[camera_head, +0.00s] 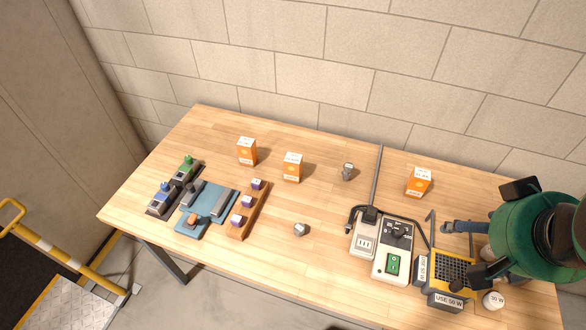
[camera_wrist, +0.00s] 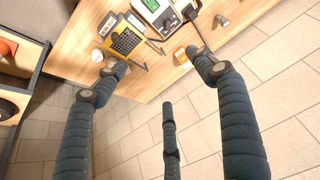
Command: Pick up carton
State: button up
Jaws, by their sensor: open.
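Three orange-and-white cartons stand upright on the wooden table in the head view: a left one (camera_head: 247,152), a middle one (camera_head: 292,168) and a right one (camera_head: 418,184). In the wrist view one orange carton (camera_wrist: 181,57) shows beyond my fingers, near the yellow-framed unit. My gripper (camera_head: 463,250) is at the right end of the table in the head view, to the right of the right carton and apart from it. In the wrist view my gripper (camera_wrist: 158,78) has its dark ribbed fingers spread wide, with nothing between them.
A wooden rack (camera_head: 249,210) and blue trays (camera_head: 209,200) lie at left. Small metal parts (camera_head: 300,229) lie mid-table. The wall is behind.

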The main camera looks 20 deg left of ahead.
jog(key=w+a+r+g, duration=0.2)
jog(key=w+a, duration=0.5)
jog(key=w, duration=0.6)
jog(key=g+p, duration=0.2)
jog(key=g, duration=0.2)
send_over(293, 158)
jog(key=shift+n, duration=0.4)
jog(key=f, duration=2.5)
jog(key=shift+w+f, duration=0.2)
jog(key=shift+f, duration=0.2)
jog(key=shift+a+f, duration=0.1)
jog(key=shift+f+b, duration=0.55)
jog(key=shift+f, duration=3.75)
jog(key=shift+f, duration=0.1)
